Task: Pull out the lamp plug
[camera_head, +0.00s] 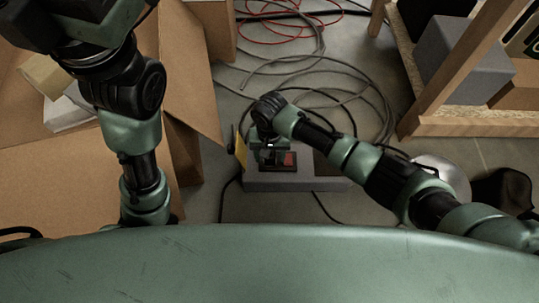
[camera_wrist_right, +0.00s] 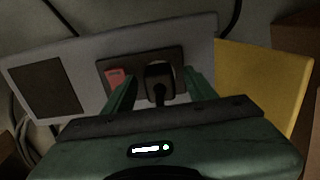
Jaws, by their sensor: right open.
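The lamp plug (camera_wrist_right: 158,82) is black and sits in a dark socket panel on a grey power box (camera_wrist_right: 85,72), with its cord running toward my gripper. My right gripper (camera_wrist_right: 160,92) is open, its two fingers on either side of the plug, with a gap visible to each side. In the head view my right gripper (camera_head: 270,148) is over the left part of the grey box (camera_head: 265,184) and hides the plug. My left arm reaches up to the top left, where its gripper is cut off and its fingers are hidden.
A red switch (camera_wrist_right: 115,77) is beside the plug. A yellow piece (camera_head: 241,150) stands at the box's left end. Cardboard boxes (camera_head: 190,95) fill the left. Loose cables (camera_head: 345,85) lie on the floor behind. A wooden frame (camera_head: 465,125) is at the right.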

